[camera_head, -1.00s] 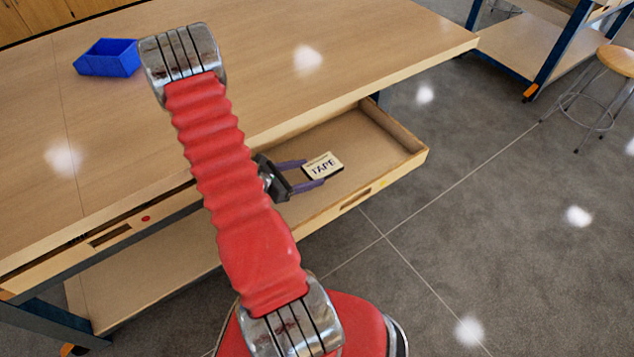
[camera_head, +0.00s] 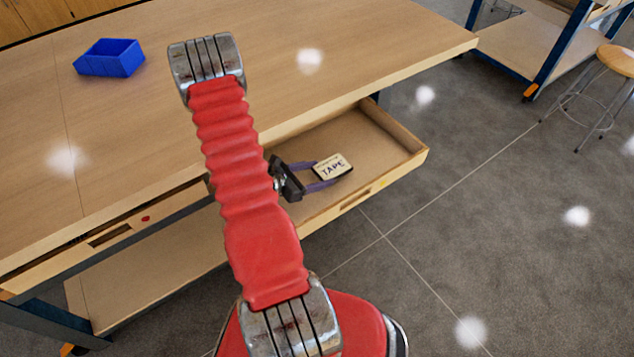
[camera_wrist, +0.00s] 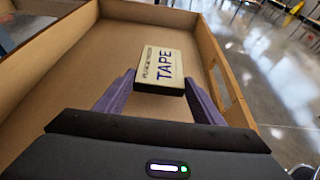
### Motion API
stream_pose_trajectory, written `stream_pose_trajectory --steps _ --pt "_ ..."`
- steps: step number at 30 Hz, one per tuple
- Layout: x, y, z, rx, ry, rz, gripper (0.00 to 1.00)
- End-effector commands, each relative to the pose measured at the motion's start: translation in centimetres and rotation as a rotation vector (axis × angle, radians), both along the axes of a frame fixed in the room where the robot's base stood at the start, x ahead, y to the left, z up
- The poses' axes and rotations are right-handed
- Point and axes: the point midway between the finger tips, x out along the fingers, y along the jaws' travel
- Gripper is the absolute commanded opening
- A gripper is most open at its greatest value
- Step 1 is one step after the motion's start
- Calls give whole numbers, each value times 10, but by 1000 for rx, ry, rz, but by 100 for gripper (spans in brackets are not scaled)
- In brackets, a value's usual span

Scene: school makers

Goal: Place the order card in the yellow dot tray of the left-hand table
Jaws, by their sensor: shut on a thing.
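The order card (camera_head: 332,166) is a small cream block with dark edges, marked TAPE. It also shows in the wrist view (camera_wrist: 163,68), face up. My gripper (camera_head: 328,173) is shut on it, with one purple finger at each side near the card's front end (camera_wrist: 158,88). The card is over the open wooden tray (camera_head: 398,148), which is pulled out like a drawer from under the table top. The tray's floor around the card looks bare. I cannot tell how high the card is above the floor.
A blue bin (camera_head: 109,58) stands on the wooden table top (camera_head: 340,40). A closed drawer with a red dot (camera_head: 145,218) is to the left. A stool (camera_head: 615,60) and another table (camera_head: 545,40) stand at the right. The grey floor (camera_head: 480,200) between is clear.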

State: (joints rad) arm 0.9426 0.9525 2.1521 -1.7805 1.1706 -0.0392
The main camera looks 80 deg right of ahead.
Motion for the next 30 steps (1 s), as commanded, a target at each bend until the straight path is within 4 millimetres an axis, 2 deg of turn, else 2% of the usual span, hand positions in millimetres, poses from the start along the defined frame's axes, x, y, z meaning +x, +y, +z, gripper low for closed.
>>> stream_pose_trajectory --steps 12,25,26,30 --pt "0 0 -36 1 1 -1 39" --pt "-1 0 -40 0 0 -1 39" --pt "0 0 -40 0 0 -1 64" --pt "-1 0 -40 0 0 -1 74"
